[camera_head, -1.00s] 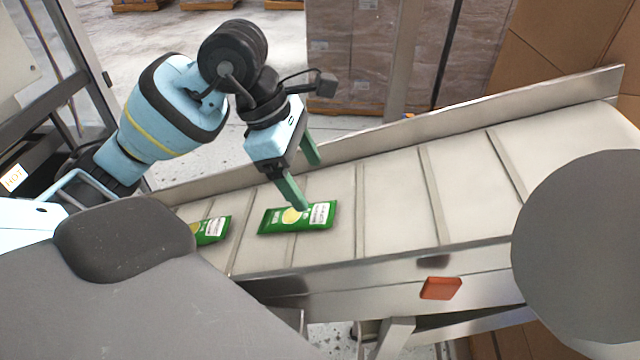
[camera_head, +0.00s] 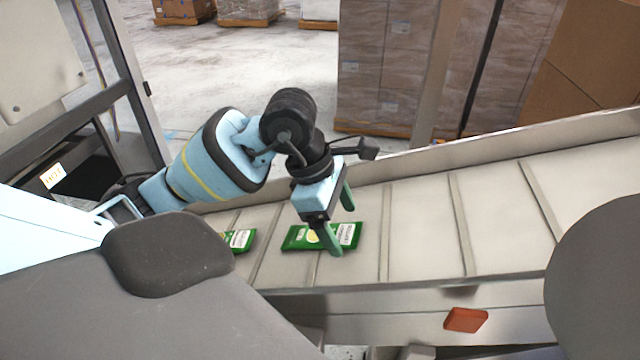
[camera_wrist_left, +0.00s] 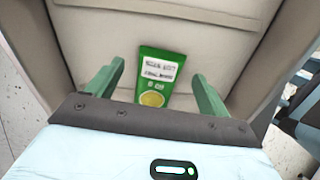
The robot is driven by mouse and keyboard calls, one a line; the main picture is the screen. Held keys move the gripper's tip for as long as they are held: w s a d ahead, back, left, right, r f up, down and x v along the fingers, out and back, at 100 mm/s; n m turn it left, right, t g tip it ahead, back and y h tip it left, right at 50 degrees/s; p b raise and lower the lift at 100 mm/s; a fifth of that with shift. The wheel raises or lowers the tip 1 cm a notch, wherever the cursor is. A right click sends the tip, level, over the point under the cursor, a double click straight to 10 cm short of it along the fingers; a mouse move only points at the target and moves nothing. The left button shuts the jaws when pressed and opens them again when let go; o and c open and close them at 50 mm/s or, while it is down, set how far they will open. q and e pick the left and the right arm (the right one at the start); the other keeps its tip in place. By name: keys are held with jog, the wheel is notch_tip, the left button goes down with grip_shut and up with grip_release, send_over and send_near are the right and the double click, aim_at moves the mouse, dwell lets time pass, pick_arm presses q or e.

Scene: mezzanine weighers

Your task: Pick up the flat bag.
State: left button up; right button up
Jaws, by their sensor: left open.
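A green flat bag (camera_head: 297,237) with a white label and a yellow round mark lies on the pale conveyor belt. A second green bag (camera_head: 240,238) lies to its left on the belt, partly hidden by my own dark body part. My left gripper (camera_head: 342,226) is open above the first bag, and one green finger crosses in front of it. In the left wrist view the bag (camera_wrist_left: 158,75) lies between the two spread fingers of the left gripper (camera_wrist_left: 155,90), a little beyond them. I see no contact with it. My right gripper is not in view.
The cleated belt (camera_head: 420,225) slopes up to the right between metal side rails (camera_head: 480,160). An orange-red block (camera_head: 466,319) is on the near side of the frame. Wrapped pallet stacks (camera_head: 385,70) stand behind. The belt right of the bag is clear.

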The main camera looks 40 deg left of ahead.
pick_arm(q)
jog(key=shift+x, duration=0.85)
jog(key=shift+r, duration=0.1)
jog(key=c, duration=1.1)
notch_tip(320, 180, up, 10)
jog(key=shift+p, duration=0.35)
